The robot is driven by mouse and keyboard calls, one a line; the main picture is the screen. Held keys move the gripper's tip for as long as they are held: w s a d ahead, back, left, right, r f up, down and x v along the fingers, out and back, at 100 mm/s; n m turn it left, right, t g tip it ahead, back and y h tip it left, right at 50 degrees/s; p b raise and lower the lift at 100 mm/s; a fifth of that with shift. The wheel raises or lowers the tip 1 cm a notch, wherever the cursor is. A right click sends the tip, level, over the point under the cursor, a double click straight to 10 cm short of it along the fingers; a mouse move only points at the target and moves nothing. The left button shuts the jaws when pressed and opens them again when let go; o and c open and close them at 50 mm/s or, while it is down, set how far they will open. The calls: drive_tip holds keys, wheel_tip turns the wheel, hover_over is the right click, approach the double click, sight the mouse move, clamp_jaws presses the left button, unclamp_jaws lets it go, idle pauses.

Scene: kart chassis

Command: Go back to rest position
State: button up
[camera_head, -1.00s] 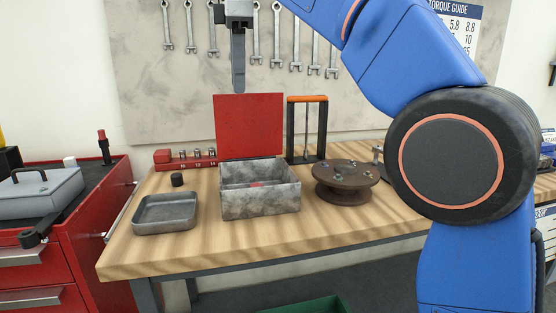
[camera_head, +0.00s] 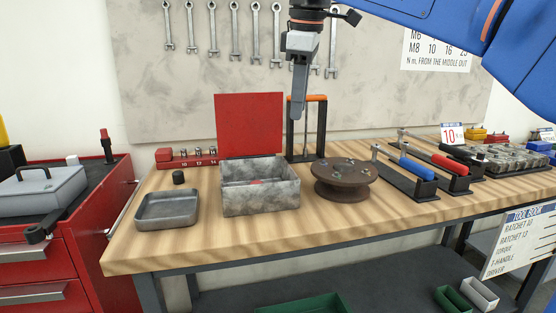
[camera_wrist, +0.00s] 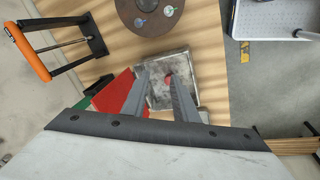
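My gripper (camera_head: 297,104) hangs in the air above the workbench, fingers pointing down, in front of the orange-handled stand and a little right of the grey box (camera_head: 260,199). In the wrist view the two fingers (camera_wrist: 160,98) are apart with nothing between them, and the grey box (camera_wrist: 178,62) lies below them. A small red thing (camera_head: 256,182) shows inside the box. My blue arm (camera_head: 440,25) reaches in from the upper right.
On the bench (camera_head: 230,245) are a metal tray (camera_head: 167,211), a brown round hub (camera_head: 344,182), a red panel (camera_head: 250,122), an orange-handled stand (camera_head: 307,148) and a tool rack (camera_head: 420,171). Wrenches (camera_head: 234,35) hang on the wall behind. The front strip of the bench is clear.

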drive_tip(key=s+d+f+m+t, duration=0.1)
drive_tip(key=s+d+f+m, duration=0.35)
drive_tip(key=d+f, duration=0.35)
drive_tip(key=s+d+f+m, duration=0.3)
drive_tip(key=s+d+f, duration=0.2)
drive_tip(key=d+f, duration=0.3)
drive_tip(key=s+d+f+m, duration=0.4)
drive_tip(key=s+f, duration=0.3)
drive_tip(key=f, duration=0.4)
drive_tip(key=s+d+f+m+t, duration=0.1)
drive_tip(key=s+d+f+m, duration=0.3)
drive_tip(key=s+f, duration=0.3)
wheel_tip(320, 180, down, 5)
drive_tip(key=shift+s+d+r+h, duration=0.15)
drive_tip(key=shift+d+h, duration=0.1)
drive_tip(key=shift+h, duration=0.05)
